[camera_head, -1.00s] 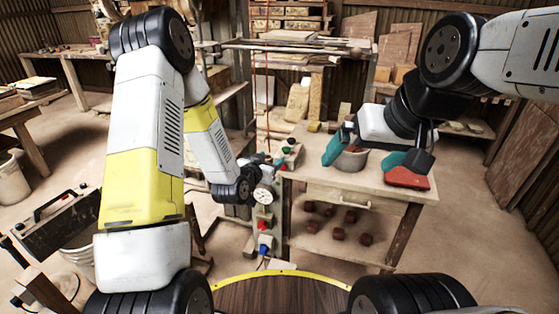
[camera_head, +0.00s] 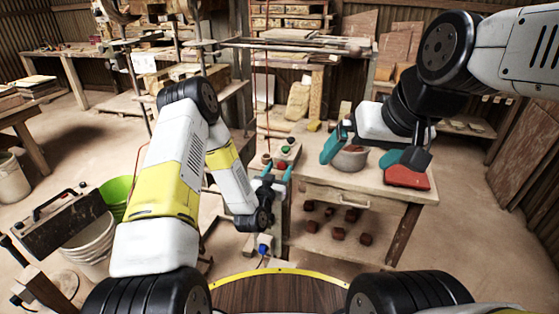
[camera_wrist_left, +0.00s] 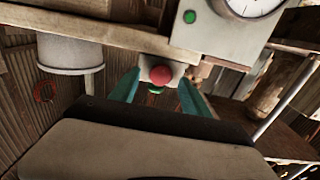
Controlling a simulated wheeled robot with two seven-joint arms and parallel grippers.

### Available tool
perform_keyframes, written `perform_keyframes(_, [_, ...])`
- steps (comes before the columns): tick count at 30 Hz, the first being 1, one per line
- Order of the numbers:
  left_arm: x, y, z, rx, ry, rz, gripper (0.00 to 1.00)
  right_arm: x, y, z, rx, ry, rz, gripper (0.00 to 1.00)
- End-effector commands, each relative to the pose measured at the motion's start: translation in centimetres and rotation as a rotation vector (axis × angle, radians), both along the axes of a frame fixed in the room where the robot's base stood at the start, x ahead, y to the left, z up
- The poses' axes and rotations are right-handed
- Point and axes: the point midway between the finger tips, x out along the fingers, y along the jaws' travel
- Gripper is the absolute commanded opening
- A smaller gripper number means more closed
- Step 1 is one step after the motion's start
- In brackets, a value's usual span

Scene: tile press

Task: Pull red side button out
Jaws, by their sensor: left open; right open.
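The red side button (camera_wrist_left: 161,76) is a round red knob on a pale box in the left wrist view. It shows between the two teal fingers of my left gripper (camera_wrist_left: 158,90), which is open. A small green piece (camera_wrist_left: 155,90) shows just below the knob. Whether the fingers touch the knob I cannot tell. In the head view my left gripper (camera_head: 279,171) is by the left end of the wooden table, fingers pointing up and away. My right gripper (camera_head: 364,155) is open above the table, near a grey bowl (camera_head: 350,160).
A grey panel (camera_wrist_left: 222,35) with a green button (camera_wrist_left: 190,17) and a dial (camera_wrist_left: 250,4) is close above the knob. The wooden table (camera_head: 310,176) has a red object (camera_head: 407,178) on top and several dark red blocks on its lower shelf. Buckets (camera_head: 88,250) stand at left.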

Motion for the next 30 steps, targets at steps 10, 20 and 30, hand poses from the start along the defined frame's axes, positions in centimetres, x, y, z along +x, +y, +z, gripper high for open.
perform_keyframes(10, [0.85,-0.27,0.00,-0.001,0.001,0.000,0.55,0.00,0.00,0.00,0.000,0.000,0.000,1.00])
perform_keyframes(20, [0.82,-0.25,0.00,0.000,0.001,0.001,0.00,0.00,0.00,0.00,0.000,0.000,0.000,1.00])
perform_keyframes(30, [0.82,-0.23,0.00,0.000,0.001,0.001,0.00,0.00,0.00,0.00,0.000,0.000,0.000,1.00])
